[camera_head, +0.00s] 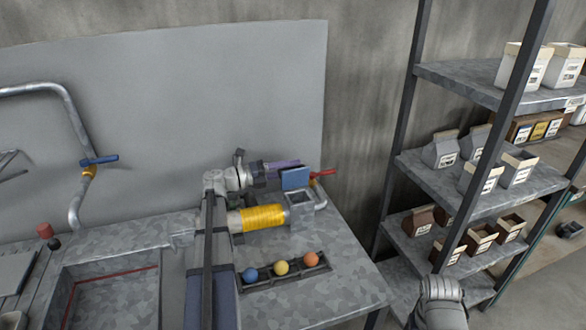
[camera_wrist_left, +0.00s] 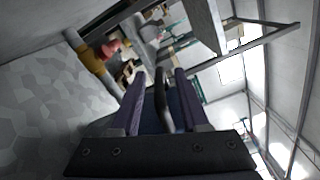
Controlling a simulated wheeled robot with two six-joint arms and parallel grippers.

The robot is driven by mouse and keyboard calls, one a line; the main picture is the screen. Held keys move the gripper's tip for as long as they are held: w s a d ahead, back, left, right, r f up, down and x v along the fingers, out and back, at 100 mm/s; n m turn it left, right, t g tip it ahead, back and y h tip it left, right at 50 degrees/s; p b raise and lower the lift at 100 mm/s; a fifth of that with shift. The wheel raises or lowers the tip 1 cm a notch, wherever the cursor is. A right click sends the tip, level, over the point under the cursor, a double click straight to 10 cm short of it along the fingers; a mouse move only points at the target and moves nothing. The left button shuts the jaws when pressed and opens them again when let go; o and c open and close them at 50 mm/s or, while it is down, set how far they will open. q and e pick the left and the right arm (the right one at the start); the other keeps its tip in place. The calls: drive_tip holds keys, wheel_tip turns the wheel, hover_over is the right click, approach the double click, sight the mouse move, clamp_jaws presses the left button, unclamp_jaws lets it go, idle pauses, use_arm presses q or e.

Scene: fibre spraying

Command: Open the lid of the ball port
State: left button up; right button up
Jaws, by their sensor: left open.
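The ball port (camera_head: 301,197) is a grey box with a dark square opening, at the end of a yellow-wrapped pipe (camera_head: 262,218) on the bench. A blue plate that looks like its lid (camera_head: 295,178) stands steeply raised behind the opening. My left gripper (camera_head: 292,166) is open, its purple fingers reaching from the left to just behind the blue plate. In the left wrist view a dark curved bar (camera_wrist_left: 160,100) lies between the open fingers, over a dark blue surface (camera_wrist_left: 178,112). Whether the fingers touch it I cannot tell. My right gripper is not in view.
A red-handled valve (camera_head: 322,173) is right beside the port. Blue, yellow and orange balls (camera_head: 281,268) sit in a dark tray in front. A sunken basin (camera_head: 108,290) is at the left. A metal shelf (camera_head: 480,180) with cartons stands at the right.

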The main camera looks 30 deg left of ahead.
use_arm(q)
drive_tip(key=v, duration=0.6)
drive_tip(key=shift+s+a, duration=0.25)
drive_tip(key=shift+s, duration=0.1)
